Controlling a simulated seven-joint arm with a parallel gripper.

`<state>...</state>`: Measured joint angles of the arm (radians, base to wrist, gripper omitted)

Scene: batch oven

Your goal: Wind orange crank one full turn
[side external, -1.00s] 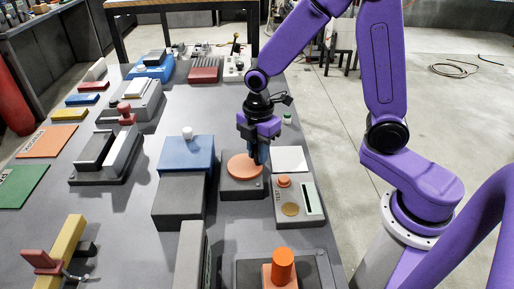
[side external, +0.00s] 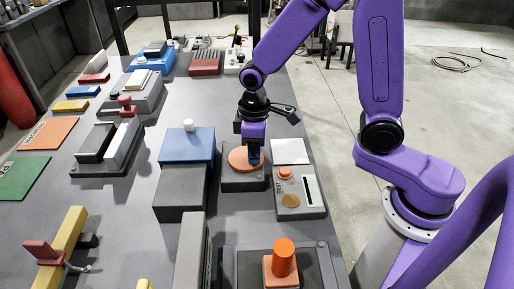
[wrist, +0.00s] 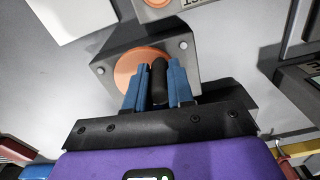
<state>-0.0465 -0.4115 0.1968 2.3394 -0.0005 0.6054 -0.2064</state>
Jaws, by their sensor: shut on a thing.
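The orange crank is a flat round disc (side external: 240,158) on a dark grey base block (side external: 243,181), right of the table's middle in the side view. In the wrist view the disc (wrist: 133,68) lies between two pale bolts, with a black upright handle (wrist: 158,80) near its edge. My gripper (side external: 253,158) stands over the right part of the disc. In the wrist view its blue fingers (wrist: 159,88) are on either side of the black handle, shut on it. The fingers hide part of the disc and the handle's lower end.
A grey box with an orange button (side external: 285,173) and a white plate (side external: 290,151) stand just right of the crank. A blue-topped block (side external: 186,146) stands to its left. An orange cylinder on a base (side external: 283,258) is nearer the camera.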

